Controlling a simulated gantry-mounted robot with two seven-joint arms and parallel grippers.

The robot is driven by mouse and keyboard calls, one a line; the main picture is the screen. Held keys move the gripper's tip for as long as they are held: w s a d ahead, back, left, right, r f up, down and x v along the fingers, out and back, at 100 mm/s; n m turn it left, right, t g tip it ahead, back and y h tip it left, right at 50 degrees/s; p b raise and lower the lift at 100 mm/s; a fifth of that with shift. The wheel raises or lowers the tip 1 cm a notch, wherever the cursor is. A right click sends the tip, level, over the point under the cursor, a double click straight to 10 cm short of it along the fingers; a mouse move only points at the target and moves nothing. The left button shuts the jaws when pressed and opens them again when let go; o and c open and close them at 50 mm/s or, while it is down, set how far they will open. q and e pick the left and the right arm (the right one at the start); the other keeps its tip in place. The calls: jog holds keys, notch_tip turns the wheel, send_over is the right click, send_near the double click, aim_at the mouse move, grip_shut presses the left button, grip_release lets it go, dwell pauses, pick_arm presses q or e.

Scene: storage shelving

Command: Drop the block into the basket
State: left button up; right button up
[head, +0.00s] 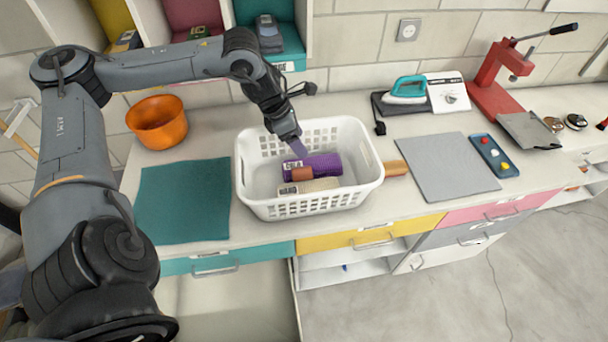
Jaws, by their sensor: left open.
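A white slotted basket (353,193) stands on the counter in the middle of the head view. Inside it lie a purple roll-like item (325,164), a small orange-brown block (301,174) and a cream item with a printed label (318,185). My left gripper (298,148) points down into the basket from above its back rim. It is open, with its tips close to the purple item; whether they touch it I cannot tell. The gap between the fingers is hard to make out. My right gripper is not in view.
A wooden-looking piece (396,168) lies against the basket's right side. An orange bowl (158,122) and a teal mat (182,203) are to the left. A grey mat (445,168), a teal iron (408,90) and a red press (492,92) are to the right.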

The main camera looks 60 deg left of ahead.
pick_arm(q)
jog(key=b+v, duration=0.1)
jog(key=v, duration=0.8)
jog(key=shift+r, duration=0.35)
jog(key=shift+s, duration=0.1)
